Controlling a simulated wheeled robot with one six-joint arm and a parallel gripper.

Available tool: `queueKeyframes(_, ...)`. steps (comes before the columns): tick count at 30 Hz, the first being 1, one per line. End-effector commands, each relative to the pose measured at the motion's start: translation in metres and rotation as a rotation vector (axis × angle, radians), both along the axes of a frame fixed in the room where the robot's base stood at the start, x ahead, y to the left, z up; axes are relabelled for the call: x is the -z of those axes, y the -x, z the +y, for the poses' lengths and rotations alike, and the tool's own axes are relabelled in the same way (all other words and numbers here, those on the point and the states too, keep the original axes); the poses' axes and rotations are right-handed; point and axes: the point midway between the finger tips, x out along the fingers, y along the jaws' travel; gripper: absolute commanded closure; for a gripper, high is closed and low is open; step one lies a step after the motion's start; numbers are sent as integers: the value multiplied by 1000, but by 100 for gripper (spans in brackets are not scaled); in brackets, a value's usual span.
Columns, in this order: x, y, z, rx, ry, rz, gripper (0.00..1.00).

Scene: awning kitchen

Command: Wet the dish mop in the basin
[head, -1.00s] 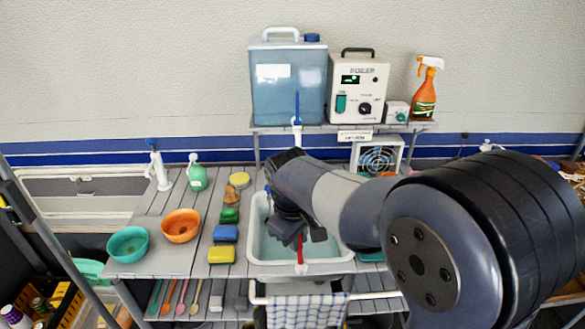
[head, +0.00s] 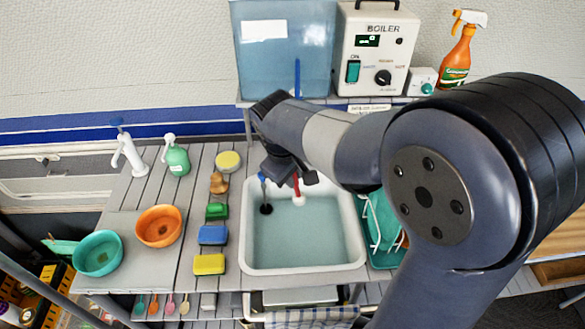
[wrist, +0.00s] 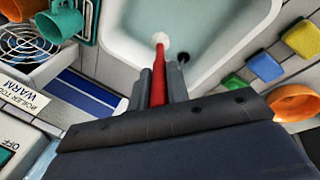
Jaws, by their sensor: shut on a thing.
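The dish mop has a red handle and a white head (head: 299,201). In the wrist view its red handle (wrist: 158,88) stands between the two fingers of my gripper (wrist: 159,82), which is shut on it. In the head view my gripper (head: 290,174) is over the back part of the white basin (head: 358,250), partly hidden by my arm. The basin holds blue-green water (head: 300,240). The mop head points down inside the basin's outline, near the back; I cannot tell whether it touches the water. The basin also shows in the wrist view (wrist: 225,60).
Sponges (head: 212,235) and a green brush block (head: 216,211) lie left of the basin, with orange (head: 158,226) and teal (head: 97,253) bowls beyond. A teal dish rack (head: 385,256) stands right. The boiler (head: 375,52) and a water tank (head: 285,50) are behind.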

Motion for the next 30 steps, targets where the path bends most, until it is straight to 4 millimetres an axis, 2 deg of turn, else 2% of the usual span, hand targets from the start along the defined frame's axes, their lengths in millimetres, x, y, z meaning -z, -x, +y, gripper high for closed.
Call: queueKeyframes(30,100,0,0,0,0,3,100)
